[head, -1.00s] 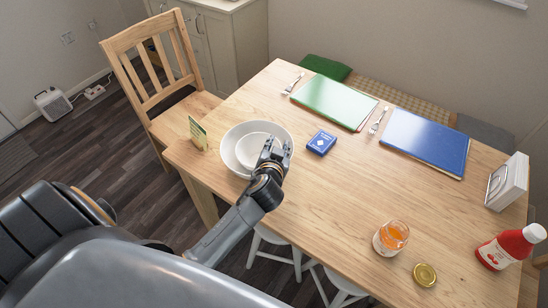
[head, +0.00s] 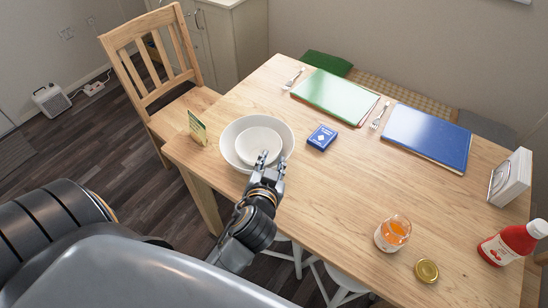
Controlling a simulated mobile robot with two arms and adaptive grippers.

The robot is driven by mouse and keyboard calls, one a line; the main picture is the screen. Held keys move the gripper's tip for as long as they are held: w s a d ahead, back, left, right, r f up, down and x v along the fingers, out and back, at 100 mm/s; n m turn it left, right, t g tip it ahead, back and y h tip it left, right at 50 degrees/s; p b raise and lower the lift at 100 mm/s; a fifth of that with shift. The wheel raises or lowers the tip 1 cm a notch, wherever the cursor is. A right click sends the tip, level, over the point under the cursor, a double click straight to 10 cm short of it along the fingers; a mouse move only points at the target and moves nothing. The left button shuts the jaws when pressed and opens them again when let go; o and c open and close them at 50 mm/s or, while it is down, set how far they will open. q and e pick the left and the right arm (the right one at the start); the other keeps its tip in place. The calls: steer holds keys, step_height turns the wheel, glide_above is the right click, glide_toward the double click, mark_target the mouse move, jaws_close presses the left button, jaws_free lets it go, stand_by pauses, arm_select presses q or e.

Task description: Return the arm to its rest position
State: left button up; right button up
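My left gripper (head: 270,162) is over the near edge of the wooden table (head: 300,218), at the lower right rim of a large white bowl (head: 230,138). Its two fingers stand apart with nothing seen between them. A smaller white bowl (head: 256,144) sits inside the large one. I cannot tell whether the fingertips touch the large bowl's rim. My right gripper does not show.
A blue card box (head: 322,138) lies right of the bowls, and a small green card (head: 197,127) stands left of them. An orange jar (head: 392,234), gold lid (head: 426,271) and red bottle (head: 508,245) are on the right. The table's middle is clear.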

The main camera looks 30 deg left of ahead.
arm_select(q)
steer(key=s+d+f+m+g+h, duration=0.25)
steer(key=s+f+g, duration=0.25)
steer(key=s, duration=0.4)
steer(key=s+d+f+m+g+h, duration=0.1)
steer(key=s+f+g+h, duration=0.25)
steer(key=s, duration=0.55)
step_height(320, 180, down, 28)
steer(key=s+g, duration=0.2)
steer(key=s+a+f+g, duration=0.1)
steer(key=s+a+f, duration=0.2)
steer(key=s+f, duration=1.1)
steer(key=shift+s+f+y, duration=0.15)
steer(key=shift+s+y, duration=0.25)
steer(key=shift+s, duration=0.6)
